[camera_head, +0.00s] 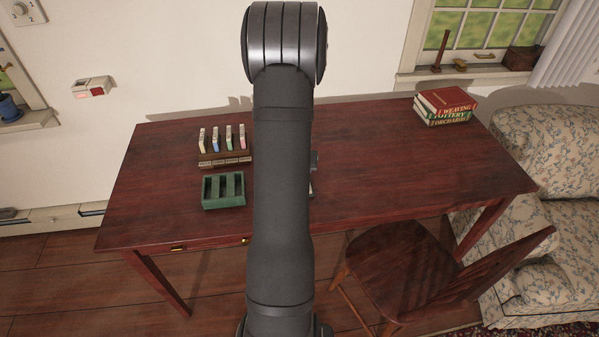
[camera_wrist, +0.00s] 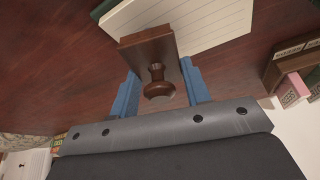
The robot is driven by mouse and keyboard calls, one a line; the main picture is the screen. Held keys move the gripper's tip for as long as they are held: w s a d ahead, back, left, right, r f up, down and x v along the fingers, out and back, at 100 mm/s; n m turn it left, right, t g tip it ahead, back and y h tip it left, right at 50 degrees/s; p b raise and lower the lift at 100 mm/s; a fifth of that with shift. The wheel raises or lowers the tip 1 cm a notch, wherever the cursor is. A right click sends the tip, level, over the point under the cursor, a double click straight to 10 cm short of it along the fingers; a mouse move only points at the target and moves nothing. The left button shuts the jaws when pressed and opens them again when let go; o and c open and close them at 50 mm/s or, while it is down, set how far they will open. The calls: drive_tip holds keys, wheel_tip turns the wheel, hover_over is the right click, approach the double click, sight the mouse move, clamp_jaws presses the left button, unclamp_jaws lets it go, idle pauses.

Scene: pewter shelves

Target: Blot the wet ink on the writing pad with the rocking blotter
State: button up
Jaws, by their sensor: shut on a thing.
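In the wrist view, my gripper (camera_wrist: 160,72) has its blue fingers on either side of the rocking blotter and is shut on it. The blotter (camera_wrist: 148,50) is brown wood with a block and a round turned knob pointing toward the wrist. The writing pad (camera_wrist: 215,20), pale with ruled lines, lies beyond the blotter, which overlaps its edge in the picture. I cannot tell whether the blotter touches the pad. No wet ink shows on the visible part of the pad. In the head view, my arm hides the blotter and nearly all of the pad.
A green divided tray (camera_head: 223,204) and a wooden rack (camera_head: 224,160) with several small coloured pieces stand on the left of the red-brown desk (camera_head: 400,170). Stacked books (camera_head: 445,106) lie at the back right. A wooden chair (camera_head: 400,270) stands in front. The desk's right half is mostly clear.

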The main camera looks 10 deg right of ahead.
drive_tip(key=shift+r, duration=2.65)
drive_tip(key=a+n+y, duration=0.1)
drive_tip(key=a+n, duration=0.2)
drive_tip(key=a, duration=0.8)
drive_tip(key=shift+s+a+f, duration=0.35)
drive_tip(key=shift+s+f, duration=0.05)
drive_tip(key=shift+f, duration=0.05)
